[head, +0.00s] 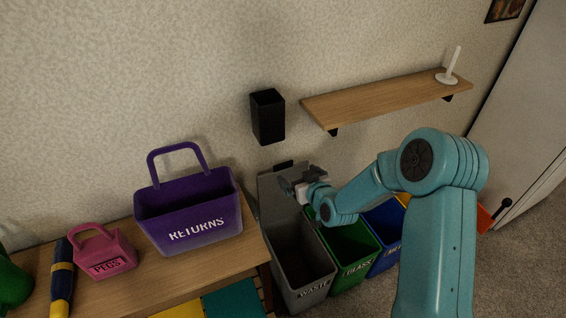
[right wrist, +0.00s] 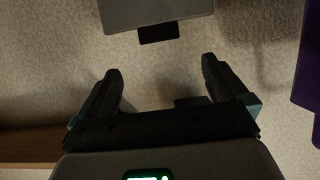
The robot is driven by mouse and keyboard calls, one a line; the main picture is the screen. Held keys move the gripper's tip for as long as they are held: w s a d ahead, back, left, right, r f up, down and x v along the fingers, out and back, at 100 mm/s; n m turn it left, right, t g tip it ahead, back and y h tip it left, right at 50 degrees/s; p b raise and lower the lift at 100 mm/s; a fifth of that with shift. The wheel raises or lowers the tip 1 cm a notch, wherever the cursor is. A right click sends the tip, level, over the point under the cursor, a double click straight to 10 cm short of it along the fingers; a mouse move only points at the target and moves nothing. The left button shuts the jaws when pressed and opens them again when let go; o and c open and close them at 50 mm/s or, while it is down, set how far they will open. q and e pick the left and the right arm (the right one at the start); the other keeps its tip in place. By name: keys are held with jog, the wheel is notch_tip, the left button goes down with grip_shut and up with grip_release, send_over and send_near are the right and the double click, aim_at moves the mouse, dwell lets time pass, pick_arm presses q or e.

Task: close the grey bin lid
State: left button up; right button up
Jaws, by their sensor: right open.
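The grey bin (head: 303,288), labelled WASTE, stands on the floor right of the wooden cabinet. Its grey lid (head: 270,205) is open, standing up at the back near the wall, with a black tab (head: 283,165) on its top edge. My right gripper (head: 287,186) is open and empty, in front of the upper part of the lid and partly covering it. In the right wrist view the open fingers (right wrist: 160,68) point toward the lid's edge (right wrist: 155,12) and the black tab (right wrist: 158,33), with a gap between. My left gripper is not in view.
Green GLASS (head: 345,262) and blue (head: 388,256) bins stand to the right. A purple RETURNS basket (head: 190,215) and a pink PEGS basket (head: 103,257) are on the cabinet. A black wall box (head: 268,118) and wooden shelf (head: 385,97) are above.

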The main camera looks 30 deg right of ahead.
aim_at(284, 164)
jog(key=x, duration=1.2)
jog(key=shift+f+b, duration=0.1)
jog(key=shift+b, duration=0.2)
jog(key=c, duration=1.4)
